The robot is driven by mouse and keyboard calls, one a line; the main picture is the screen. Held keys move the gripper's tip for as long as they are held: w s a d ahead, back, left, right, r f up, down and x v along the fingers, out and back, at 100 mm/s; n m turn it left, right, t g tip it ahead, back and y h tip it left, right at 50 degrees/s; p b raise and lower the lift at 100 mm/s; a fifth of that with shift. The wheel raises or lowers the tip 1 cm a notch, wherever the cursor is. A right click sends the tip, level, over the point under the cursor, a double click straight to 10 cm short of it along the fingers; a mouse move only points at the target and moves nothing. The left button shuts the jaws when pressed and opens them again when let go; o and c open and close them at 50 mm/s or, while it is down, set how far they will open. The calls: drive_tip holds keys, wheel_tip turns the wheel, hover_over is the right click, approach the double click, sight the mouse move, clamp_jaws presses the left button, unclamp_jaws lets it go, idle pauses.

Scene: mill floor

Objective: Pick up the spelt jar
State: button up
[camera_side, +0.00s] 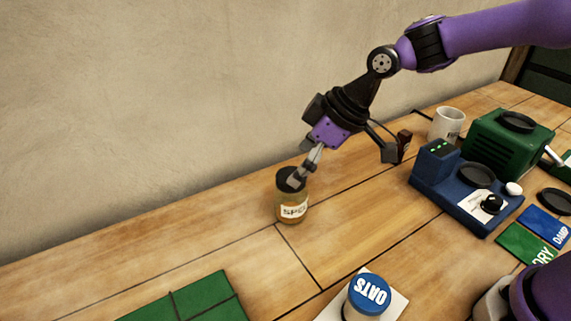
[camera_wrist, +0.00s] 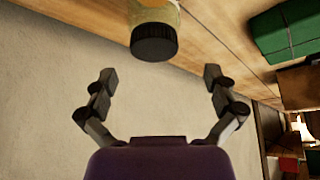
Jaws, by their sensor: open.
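The spelt jar (camera_side: 292,205) stands upright on the wooden bench near the wall.
A blue device (camera_side: 462,188), a white mug (camera_side: 446,124) and a green machine (camera_side: 508,143) stand to the right. Bench left of the jar is clear.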

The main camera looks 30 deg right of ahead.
sight(291, 196)
drive_tip(key=x, duration=0.5)
drive_tip(key=shift+d+f, duration=0.15)
drive_tip(key=shift+d, duration=0.3)
drive_tip(key=c, duration=1.4)
drive_tip(key=shift+c, duration=0.7)
drive_tip(key=shift+s, duration=0.1)
